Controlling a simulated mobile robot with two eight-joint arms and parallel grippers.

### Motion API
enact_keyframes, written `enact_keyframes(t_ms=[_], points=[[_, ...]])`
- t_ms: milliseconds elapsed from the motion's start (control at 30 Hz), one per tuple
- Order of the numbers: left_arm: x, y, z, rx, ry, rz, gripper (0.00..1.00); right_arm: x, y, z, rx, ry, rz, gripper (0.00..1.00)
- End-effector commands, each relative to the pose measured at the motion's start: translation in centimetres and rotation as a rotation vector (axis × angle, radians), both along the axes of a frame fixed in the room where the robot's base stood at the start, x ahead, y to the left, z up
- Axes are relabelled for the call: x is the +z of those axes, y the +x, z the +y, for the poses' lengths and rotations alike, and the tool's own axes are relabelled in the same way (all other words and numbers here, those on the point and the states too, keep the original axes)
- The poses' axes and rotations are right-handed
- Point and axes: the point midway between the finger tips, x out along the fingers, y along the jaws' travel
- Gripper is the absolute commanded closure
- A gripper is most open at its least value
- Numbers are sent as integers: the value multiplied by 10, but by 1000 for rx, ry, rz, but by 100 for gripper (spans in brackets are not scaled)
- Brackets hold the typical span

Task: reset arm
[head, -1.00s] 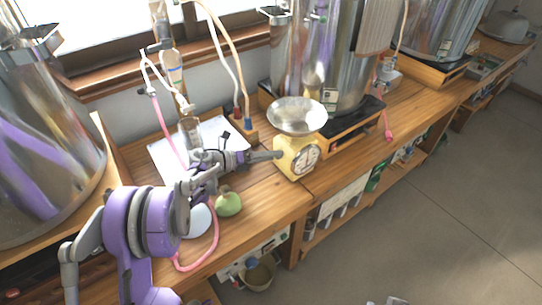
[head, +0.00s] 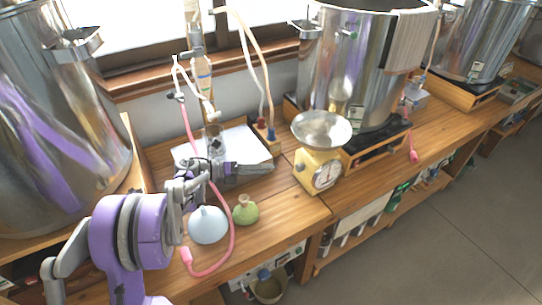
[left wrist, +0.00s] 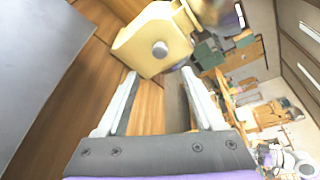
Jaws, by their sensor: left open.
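My left arm comes in from the left in the head view, and its gripper (head: 262,169) is over the wooden bench, to the left of the yellow scale (head: 319,174). The gripper is open, with nothing between its fingers. In the left wrist view the two fingers (left wrist: 158,82) are spread apart, with the yellow scale body (left wrist: 152,42) beyond their tips. A gap shows between the gripper and the scale in the head view. My right gripper is not in view.
A green flask (head: 246,212), a pale blue round vessel (head: 208,226) and a pink tube (head: 229,240) are near the bench's front edge, below the gripper. Large steel vessels stand at left (head: 50,110) and behind the scale (head: 350,70). Glassware (head: 203,80) rises behind the gripper.

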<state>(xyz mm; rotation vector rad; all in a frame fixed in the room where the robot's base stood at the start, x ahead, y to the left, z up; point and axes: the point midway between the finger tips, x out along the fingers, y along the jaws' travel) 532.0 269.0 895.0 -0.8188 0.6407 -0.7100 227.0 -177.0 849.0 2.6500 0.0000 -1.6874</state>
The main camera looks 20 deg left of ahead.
Motion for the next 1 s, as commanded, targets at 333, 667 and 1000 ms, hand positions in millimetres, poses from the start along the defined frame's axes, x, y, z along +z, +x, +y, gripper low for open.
enact_keyframes(t_ms=[333,667,1000], points=[[53,18,-13,151,-110,-32,31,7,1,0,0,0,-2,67],[197,10,2,851,-779,87,31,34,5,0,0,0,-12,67],[119,-141,-11,1532,-1431,738,31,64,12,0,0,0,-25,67]])
